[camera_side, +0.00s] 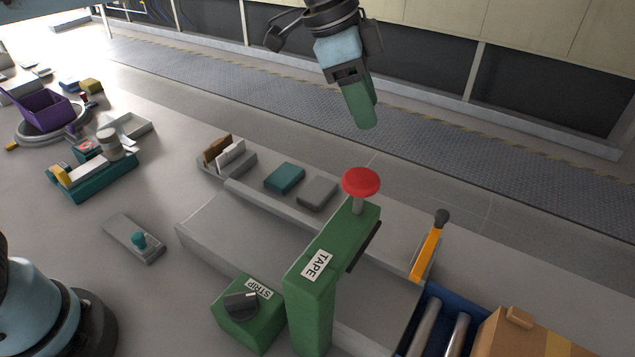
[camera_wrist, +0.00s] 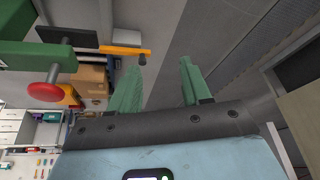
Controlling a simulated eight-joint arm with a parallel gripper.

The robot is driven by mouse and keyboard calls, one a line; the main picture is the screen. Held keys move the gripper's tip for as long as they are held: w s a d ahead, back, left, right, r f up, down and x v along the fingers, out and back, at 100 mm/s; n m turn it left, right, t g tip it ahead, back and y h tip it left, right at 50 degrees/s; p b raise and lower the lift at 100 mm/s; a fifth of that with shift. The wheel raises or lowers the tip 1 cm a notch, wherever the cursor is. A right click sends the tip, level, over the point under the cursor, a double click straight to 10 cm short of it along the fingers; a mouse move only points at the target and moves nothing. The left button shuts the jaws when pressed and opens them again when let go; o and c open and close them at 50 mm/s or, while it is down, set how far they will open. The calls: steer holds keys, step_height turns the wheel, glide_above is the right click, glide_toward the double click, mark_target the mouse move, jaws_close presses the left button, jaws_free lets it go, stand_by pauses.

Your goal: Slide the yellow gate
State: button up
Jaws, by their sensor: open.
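The yellow gate (camera_side: 428,254) is an orange-yellow bar with a dark knob (camera_side: 441,217) at its upper end. It stands at the right part of the grey conveyor, just before the blue roller section. My gripper (camera_side: 362,112) is up at the top middle of the side view, apart from the gate. Its green fingers point down. In the wrist view my gripper (camera_wrist: 161,64) is open with nothing between the fingers.
A green TAPE arch (camera_side: 312,285) with a red button (camera_side: 361,182) stands over the conveyor, left of the gate. A green STRIP box (camera_side: 250,318) sits beside it. A cardboard box (camera_side: 525,338) is at the lower right. The floor right of the gate looks clear.

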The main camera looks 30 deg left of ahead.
mark_target(444, 214)
steer(key=d+f+m+g, duration=0.25)
steer(key=d+m, duration=0.25)
steer(key=d, duration=0.5)
steer(key=shift+t+h, duration=0.25)
steer(key=shift+h, duration=0.05)
steer(key=x, duration=1.2)
steer(key=shift+w+f, duration=0.15)
steer(key=shift+w, duration=0.2)
jaws_close()
